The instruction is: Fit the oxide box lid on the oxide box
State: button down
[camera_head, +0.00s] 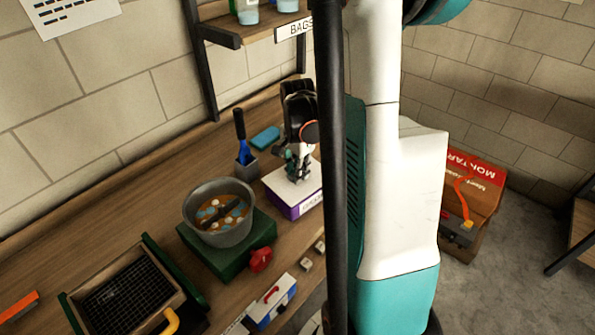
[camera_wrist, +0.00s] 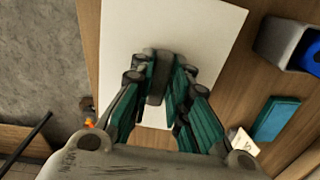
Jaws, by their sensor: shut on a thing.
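The oxide box (camera_head: 299,208) is purple with a pale label and stands on the workbench near its right end. The white oxide box lid (camera_head: 311,178) lies over the top of the box; I cannot tell whether it is fully seated or slightly above. My gripper (camera_head: 296,172) is over the lid, pointing down. In the wrist view the lid (camera_wrist: 205,32) is a large white panel with a dark grey handle (camera_wrist: 156,88). My gripper (camera_wrist: 158,78) has its fingers shut around that handle. The box walls are hidden under the lid there.
A grey bowl (camera_head: 218,212) on a green stand (camera_head: 245,250) is left of the box. A grey holder (camera_head: 245,168) with a blue-handled tool and a teal block (camera_head: 265,138) are behind. A red object (camera_head: 261,258) and a sieve (camera_head: 130,290) are in front.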

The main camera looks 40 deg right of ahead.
jog(key=shift+f, duration=0.1)
dwell(0.3)
jog(key=shift+f+b, duration=0.4)
jog(key=shift+f, duration=0.2)
jog(key=c, duration=1.4)
grip_release()
jog(key=shift+c, duration=0.2)
jog(key=shift+r, duration=0.1)
notch_tip(320, 180, up, 12)
